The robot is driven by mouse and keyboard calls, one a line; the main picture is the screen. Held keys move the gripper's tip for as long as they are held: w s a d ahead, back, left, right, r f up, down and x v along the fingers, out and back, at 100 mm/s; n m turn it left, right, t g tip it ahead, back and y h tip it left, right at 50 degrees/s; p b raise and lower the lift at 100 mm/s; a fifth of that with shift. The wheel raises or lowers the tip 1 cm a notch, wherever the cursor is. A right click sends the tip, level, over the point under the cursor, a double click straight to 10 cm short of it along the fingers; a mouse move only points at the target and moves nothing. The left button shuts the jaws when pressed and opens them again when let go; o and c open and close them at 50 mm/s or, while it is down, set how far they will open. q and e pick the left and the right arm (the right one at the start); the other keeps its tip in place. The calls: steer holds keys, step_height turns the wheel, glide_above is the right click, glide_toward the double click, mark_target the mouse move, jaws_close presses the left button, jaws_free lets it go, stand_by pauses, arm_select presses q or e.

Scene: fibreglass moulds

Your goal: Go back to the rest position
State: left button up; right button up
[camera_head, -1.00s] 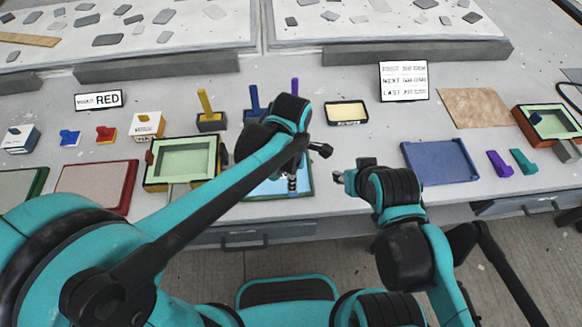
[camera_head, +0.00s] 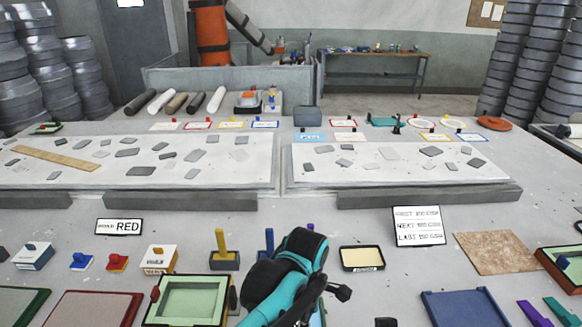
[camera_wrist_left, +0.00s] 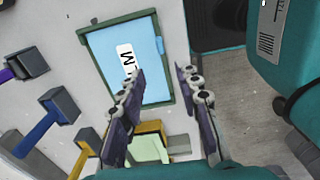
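My left gripper (camera_wrist_left: 160,75) shows in the left wrist view with its two fingers apart and nothing between them. It is open above a light blue panel (camera_wrist_left: 108,58) in a dark green frame, which carries a white label marked M. In the head view my left wrist (camera_head: 292,268) is at the bottom centre and hides most of that panel; its fingers are mostly out of sight. Only a small dark tip of my right arm (camera_head: 385,321) shows at the bottom edge; its gripper is outside the view.
A yellow-handled block (camera_head: 222,252) and a green mould (camera_head: 190,300) stand left of my left wrist. A yellow tray (camera_head: 362,258) and a blue tray (camera_head: 465,307) lie to the right. Low grey ledges (camera_head: 180,200) cross the table behind.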

arm_select(q)
steer(key=s+a+m+t, duration=0.2)
steer(key=a+m+t, duration=0.1)
steer(key=a+m, duration=0.6)
steer(key=s+a+r+m+t, duration=0.1)
steer(key=a+m+t, duration=0.3)
steer(key=a+m, duration=0.4)
steer(key=s+a, duration=0.1)
steer(key=a, duration=0.3)
steer(key=shift+s+a+r+m, duration=0.2)
steer(key=shift+s+a+m, duration=0.1)
steer(key=shift+a+m, duration=0.1)
